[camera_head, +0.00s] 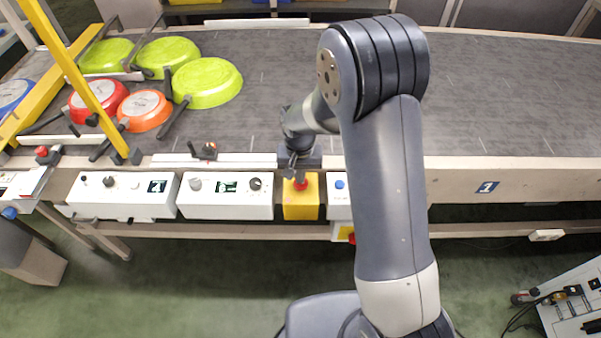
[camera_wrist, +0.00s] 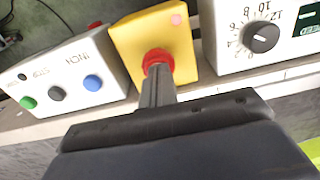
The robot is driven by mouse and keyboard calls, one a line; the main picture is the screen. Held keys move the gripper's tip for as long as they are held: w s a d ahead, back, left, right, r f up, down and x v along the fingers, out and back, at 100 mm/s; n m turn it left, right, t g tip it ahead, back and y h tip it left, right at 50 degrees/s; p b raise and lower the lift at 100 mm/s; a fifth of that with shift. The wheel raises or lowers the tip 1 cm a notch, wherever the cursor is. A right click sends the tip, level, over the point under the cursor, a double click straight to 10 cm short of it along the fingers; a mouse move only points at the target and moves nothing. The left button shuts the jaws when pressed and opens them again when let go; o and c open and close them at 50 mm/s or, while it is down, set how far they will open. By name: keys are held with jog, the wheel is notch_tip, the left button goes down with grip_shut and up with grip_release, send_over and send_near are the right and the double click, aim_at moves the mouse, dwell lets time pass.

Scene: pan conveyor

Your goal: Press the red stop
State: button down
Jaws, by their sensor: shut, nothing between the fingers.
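The red stop button (camera_wrist: 157,59) sits on a yellow box (camera_wrist: 140,36) between two white control boxes. In the head view the red button (camera_head: 300,184) and its yellow box (camera_head: 301,205) are at the conveyor's front edge, just below my gripper (camera_head: 296,172). In the wrist view my gripper (camera_wrist: 157,78) is shut and empty, its tips at the lower edge of the red button. They overlap the button in the picture; I cannot tell whether they touch or press it.
A white box (camera_wrist: 70,78) with green, black and blue buttons is on one side, a white dial box (camera_wrist: 235,60) on the other. Several pans, including a green pan (camera_head: 208,83), lie on the conveyor (camera_head: 480,110) under a yellow frame (camera_head: 68,60). The belt's right side is clear.

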jog(key=shift+s+d+f, duration=0.15)
jog(key=shift+s+f, duration=0.2)
jog(key=shift+f, duration=0.35)
jog(key=shift+w+r+p, duration=0.1)
jog(key=shift+r+p, duration=0.25)
jog(key=shift+r, duration=0.15)
notch_tip(320, 180, up, 14)
jog(key=p, duration=0.1)
jog(key=shift+w+a+r, duration=0.2)
jog(key=shift+w, duration=0.05)
notch_tip(320, 180, down, 11)
jog(key=shift+r+p, duration=0.1)
jog(key=shift+p, duration=0.5)
jog(key=shift+a+r+b, duration=0.15)
jog(key=shift+r+b, duration=0.15)
jog(key=shift+b, duration=0.5)
jog(key=shift+r, duration=2.3)
jog(key=shift+d+f, duration=0.1)
jog(key=shift+d, duration=0.1)
